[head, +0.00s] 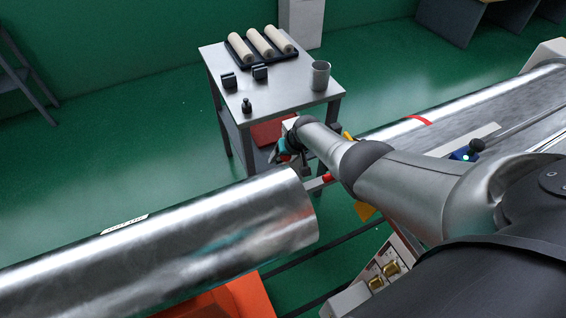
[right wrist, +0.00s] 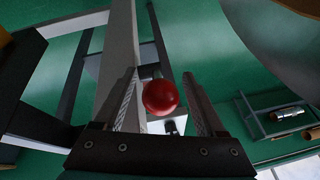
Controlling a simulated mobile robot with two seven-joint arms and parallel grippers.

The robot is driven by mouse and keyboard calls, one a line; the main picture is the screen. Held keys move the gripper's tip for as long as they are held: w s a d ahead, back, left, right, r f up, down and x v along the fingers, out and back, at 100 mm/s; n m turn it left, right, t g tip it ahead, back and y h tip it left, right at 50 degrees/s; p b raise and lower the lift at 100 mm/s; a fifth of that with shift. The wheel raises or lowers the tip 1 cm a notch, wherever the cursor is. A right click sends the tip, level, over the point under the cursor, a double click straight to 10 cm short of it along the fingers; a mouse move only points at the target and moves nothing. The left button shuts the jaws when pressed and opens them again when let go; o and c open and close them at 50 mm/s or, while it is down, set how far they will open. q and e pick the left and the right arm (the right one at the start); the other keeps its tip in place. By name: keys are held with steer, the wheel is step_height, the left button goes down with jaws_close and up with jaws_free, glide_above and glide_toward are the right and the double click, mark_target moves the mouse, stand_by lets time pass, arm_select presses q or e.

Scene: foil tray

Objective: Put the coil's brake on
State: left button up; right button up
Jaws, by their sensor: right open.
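The big silver foil coil (head: 160,245) lies along the lower left, its end face toward the middle. A lever with a red knob (head: 327,178) sits just right of that end; I take it for the coil's brake. In the right wrist view, the round red knob (right wrist: 160,97) appears between the two fingers of my right gripper (right wrist: 163,95). The fingers stand apart on either side of it and are not closed on it. In the head view my right gripper (head: 290,150) is partly hidden by its own arm. My left gripper is not in view.
A metal side table (head: 300,100) behind holds rolls on a black tray (head: 240,57), a cup (head: 320,75) and small dark objects. A metal bed with a red strip (head: 418,120) runs to the upper right. An orange stand (head: 235,300) is under the coil.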

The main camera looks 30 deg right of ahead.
steer(key=shift+w+f, duration=0.1)
steer(key=shift+f, duration=0.1)
jaws_close()
stand_by(0.6)
stand_by(0.9)
